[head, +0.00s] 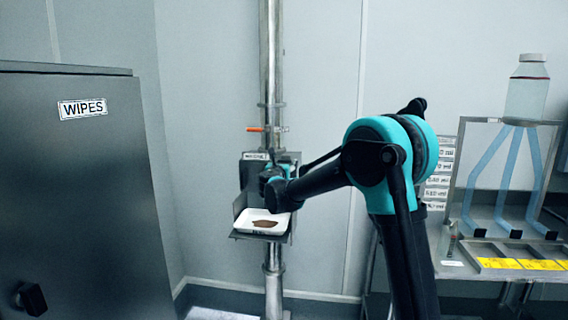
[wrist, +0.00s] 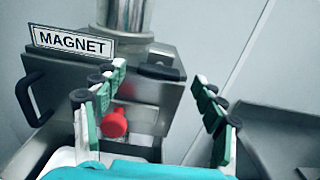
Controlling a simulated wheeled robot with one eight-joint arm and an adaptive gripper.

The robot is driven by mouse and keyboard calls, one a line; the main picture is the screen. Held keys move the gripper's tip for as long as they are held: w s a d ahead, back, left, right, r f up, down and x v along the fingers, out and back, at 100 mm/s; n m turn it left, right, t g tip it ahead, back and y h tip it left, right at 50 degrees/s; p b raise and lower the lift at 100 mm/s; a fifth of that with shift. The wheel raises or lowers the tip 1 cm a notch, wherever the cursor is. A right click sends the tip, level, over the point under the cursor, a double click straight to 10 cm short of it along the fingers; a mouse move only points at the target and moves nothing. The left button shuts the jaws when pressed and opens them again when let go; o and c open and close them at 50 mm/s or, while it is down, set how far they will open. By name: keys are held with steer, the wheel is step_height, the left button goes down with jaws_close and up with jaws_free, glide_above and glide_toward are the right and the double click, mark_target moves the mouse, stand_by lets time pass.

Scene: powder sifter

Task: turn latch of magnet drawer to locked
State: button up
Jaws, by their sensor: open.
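The magnet drawer housing (wrist: 150,95) is a grey metal box under a MAGNET sign, and it also shows on the pipe in the head view (head: 252,172). A red knob (wrist: 115,123) sits on its front, and a black bar (wrist: 160,71) lies on its top edge. I cannot tell for certain which is the latch, nor its setting. My gripper (wrist: 160,78) is open, its green-padded fingers spread on either side of the housing front. The left finger is close beside the red knob in the picture; contact cannot be told. In the head view, my gripper (head: 272,174) is small and partly hidden by my arm.
A black loop handle (wrist: 32,98) is at the housing's left. Below the housing, a white tray (head: 243,224) with brown powder sits on a shelf. An orange lever (head: 257,129) is on the pipe above. A dark WIPES cabinet (head: 85,190) stands left, a bench with a bottle (head: 527,90) right.

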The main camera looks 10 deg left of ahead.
mark_target(285, 161)
steer(key=shift+w, duration=1.1)
steer(key=c, duration=1.2)
steer(key=shift+o, duration=0.2)
